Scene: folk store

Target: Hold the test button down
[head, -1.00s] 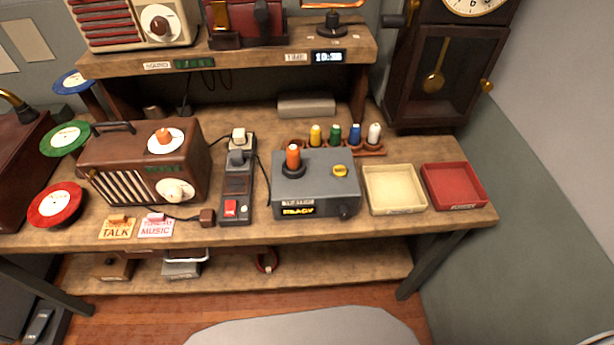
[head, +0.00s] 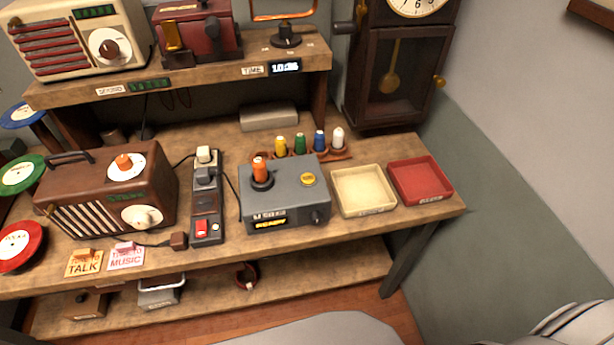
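A grey tester box (head: 285,198) stands on the wooden bench, its front display reading READY in yellow. A round yellow button (head: 307,179) sits on its top right; I take it for the test button, though its lettering is too small to read. An orange-topped piece (head: 260,170) stands upright in the dark round socket at the top left of the box. A dark knob (head: 317,217) is on the front right. Nothing touches the button.
Right of the tester are a cream tray (head: 363,208) and a red tray (head: 420,198), both empty. Behind it is a rack of coloured pieces (head: 319,141). A power strip (head: 207,215) with a red switch and a brown radio (head: 100,190) stand left. A pendulum clock (head: 395,75) stands behind.

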